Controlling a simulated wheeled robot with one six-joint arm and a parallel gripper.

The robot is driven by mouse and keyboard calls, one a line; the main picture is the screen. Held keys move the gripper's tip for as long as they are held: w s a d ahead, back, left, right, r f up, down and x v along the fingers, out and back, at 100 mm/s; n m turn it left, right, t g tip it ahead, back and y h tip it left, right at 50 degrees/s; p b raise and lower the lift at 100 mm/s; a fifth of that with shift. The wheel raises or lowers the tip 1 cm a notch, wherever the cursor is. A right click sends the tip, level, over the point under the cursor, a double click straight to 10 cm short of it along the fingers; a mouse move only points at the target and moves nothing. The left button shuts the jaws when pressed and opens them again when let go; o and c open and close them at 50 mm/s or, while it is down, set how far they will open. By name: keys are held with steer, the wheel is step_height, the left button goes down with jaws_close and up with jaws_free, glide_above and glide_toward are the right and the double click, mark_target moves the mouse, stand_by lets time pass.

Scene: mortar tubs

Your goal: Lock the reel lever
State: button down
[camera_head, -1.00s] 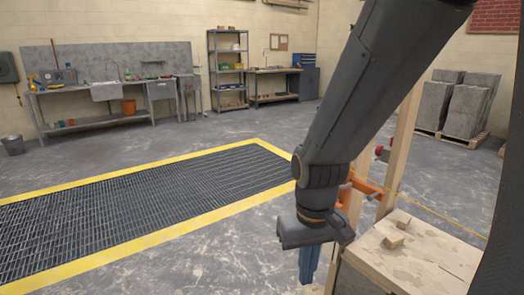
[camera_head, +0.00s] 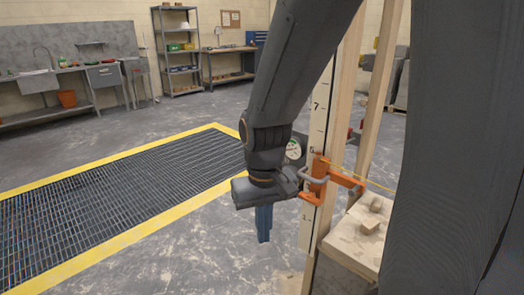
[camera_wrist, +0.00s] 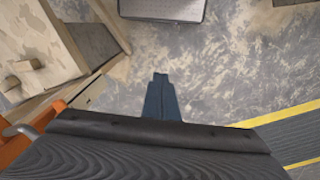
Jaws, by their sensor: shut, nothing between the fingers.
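My gripper (camera_head: 264,222) points straight down with its blue fingers together and empty. It hangs over the concrete floor, left of a timber post with a number scale (camera_head: 318,115). An orange clamp (camera_head: 318,180) with a grey bent handle is on this post, close to the right of my wrist. In the wrist view my fingers (camera_wrist: 161,98) are over bare floor; the clamp (camera_wrist: 20,140) is at the left edge.
A yellow line runs from the clamp to the right. A wooden-topped block (camera_head: 350,245) stands right of the post. A yellow-edged floor grate (camera_head: 110,185) lies to the left. A grey slab-like object (camera_wrist: 162,10) is at the top of the wrist view. Benches and shelves stand far back.

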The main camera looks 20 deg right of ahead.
steer(key=w+d+r+m+p, duration=0.2)
steer(key=w+d+r+m, duration=0.2)
steer(key=w, duration=0.8)
steer(key=w+d+r+m+t+p, duration=0.1)
steer(key=w+d+r+m, duration=0.3)
steer(key=w, duration=0.8)
steer(key=w+d+r+m+t+p, duration=0.1)
steer(key=w+d+r+m+p, duration=0.2)
steer(key=w+d, duration=0.4)
steer(key=w+r+m, duration=0.1)
steer(key=w, duration=0.4)
steer(key=shift+d+r+m, duration=0.25)
steer(key=shift+d+m, duration=0.05)
steer(key=shift+d, duration=0.05)
steer(key=shift+f, duration=0.1)
steer(key=f+p, duration=0.1)
steer(key=f, duration=0.3)
steer(key=w+f+p, duration=0.1)
steer(key=f+p, duration=0.1)
steer(key=f, duration=0.3)
steer(key=w+f+p, duration=0.1)
steer(key=f, duration=0.3)
steer(key=shift+w+d+f, duration=0.2)
steer(key=shift+w+f, duration=0.05)
steer(key=shift+f, duration=0.05)
steer(key=shift+w+f, duration=0.1)
